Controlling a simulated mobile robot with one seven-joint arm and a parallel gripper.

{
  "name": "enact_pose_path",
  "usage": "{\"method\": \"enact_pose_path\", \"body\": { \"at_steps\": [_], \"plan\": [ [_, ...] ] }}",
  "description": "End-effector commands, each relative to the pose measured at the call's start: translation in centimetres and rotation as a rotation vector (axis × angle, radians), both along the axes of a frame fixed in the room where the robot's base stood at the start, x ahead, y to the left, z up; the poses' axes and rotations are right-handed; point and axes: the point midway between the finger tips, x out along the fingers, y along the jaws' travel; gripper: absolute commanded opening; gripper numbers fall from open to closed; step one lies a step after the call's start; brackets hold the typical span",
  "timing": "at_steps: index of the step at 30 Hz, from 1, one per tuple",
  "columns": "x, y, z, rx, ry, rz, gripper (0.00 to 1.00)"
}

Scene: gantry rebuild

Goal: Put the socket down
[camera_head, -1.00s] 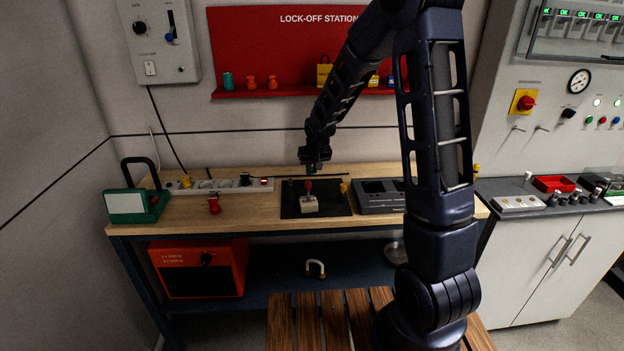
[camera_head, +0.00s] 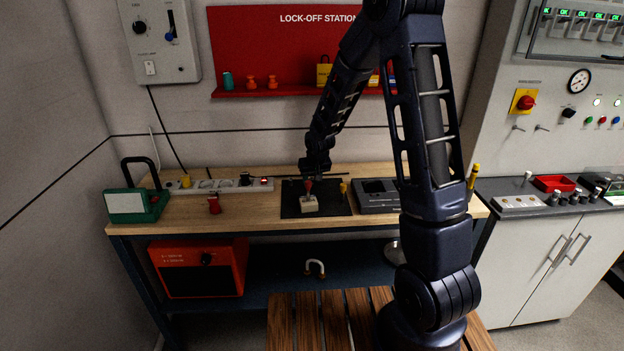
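A small pale block (camera_head: 310,205) with a red, cone-like upper part (camera_head: 308,187) is on the black mat (camera_head: 335,208) on the workbench. It may be the socket, but it is too small to be sure. My gripper (camera_head: 315,174) points down just above and behind the red part. The fingertips are dark and tiny in this view. I cannot tell whether they touch the red part, or whether they are open or shut.
A yellow piece (camera_head: 343,188) stands on the mat's right side, beside a dark grey tray (camera_head: 378,196). A power strip (camera_head: 225,184) lies behind left, a red piece (camera_head: 214,204) in front of it. A green case (camera_head: 138,205) stands at the bench's left end.

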Motion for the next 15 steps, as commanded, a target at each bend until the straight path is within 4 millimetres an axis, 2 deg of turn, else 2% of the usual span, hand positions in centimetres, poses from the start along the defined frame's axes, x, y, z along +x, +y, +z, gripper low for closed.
{"method": "enact_pose_path", "body": {
  "at_steps": [8, 15],
  "plan": [
    [0.0, 0.0, 0.2, 0.000, 0.000, 0.000, 0.36],
    [-0.8, -0.3, 2.4, 0.001, -0.002, -0.002, 0.36]
  ]
}}
